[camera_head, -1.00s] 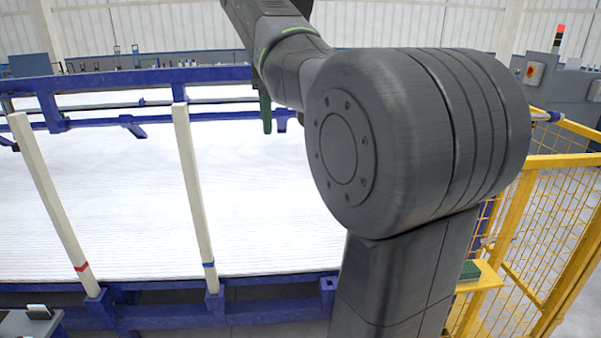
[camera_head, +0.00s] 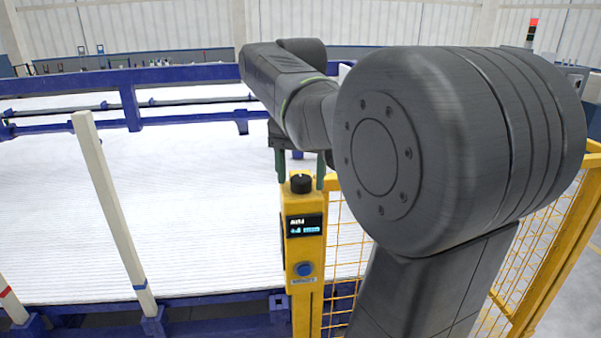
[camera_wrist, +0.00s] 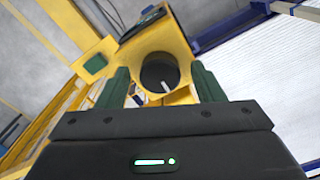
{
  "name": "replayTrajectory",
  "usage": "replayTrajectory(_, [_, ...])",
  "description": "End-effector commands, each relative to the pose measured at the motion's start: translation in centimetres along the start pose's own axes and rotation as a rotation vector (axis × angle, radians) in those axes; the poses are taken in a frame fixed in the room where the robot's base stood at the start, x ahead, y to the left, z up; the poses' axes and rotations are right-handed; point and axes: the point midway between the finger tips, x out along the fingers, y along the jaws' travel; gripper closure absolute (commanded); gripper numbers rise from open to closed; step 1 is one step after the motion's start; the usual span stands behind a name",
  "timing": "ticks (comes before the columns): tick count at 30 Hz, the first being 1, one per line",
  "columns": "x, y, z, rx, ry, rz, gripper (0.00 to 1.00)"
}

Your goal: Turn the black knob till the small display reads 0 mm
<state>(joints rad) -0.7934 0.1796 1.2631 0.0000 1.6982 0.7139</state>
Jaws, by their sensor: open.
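The black knob (camera_head: 301,183) sits on top of a yellow post (camera_head: 292,248). The small display (camera_head: 305,226) is on the post's front, lit with white and blue marks too small to read. My gripper (camera_head: 300,171) is open, pointing down over the post, its green fingers either side of the knob in the head view. In the wrist view the knob (camera_wrist: 158,70) shows as a dark round with a pale mark, between the two fingers of my gripper (camera_wrist: 162,84). I cannot tell whether either finger touches it.
A blue button (camera_head: 304,269) is below the display. Yellow mesh fence (camera_head: 345,235) stands right of the post. A wide white ribbed bed (camera_head: 200,220) with blue rails (camera_head: 180,76) lies to the left, with a pale upright stake (camera_head: 112,215) before it.

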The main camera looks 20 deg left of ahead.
Motion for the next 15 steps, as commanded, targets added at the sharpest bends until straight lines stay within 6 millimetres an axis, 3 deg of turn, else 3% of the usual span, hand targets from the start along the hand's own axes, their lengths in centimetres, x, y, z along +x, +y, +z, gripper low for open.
replayTrajectory(5, [0.00, 0.01, -0.01, 0.000, 0.000, 0.000, 0.39])
replayTrajectory(12, [-0.01, 0.01, -0.01, 0.000, 0.000, 0.000, 0.83])
replayTrajectory(15, [-0.03, 0.01, -0.01, -0.001, 0.000, 0.001, 0.83])
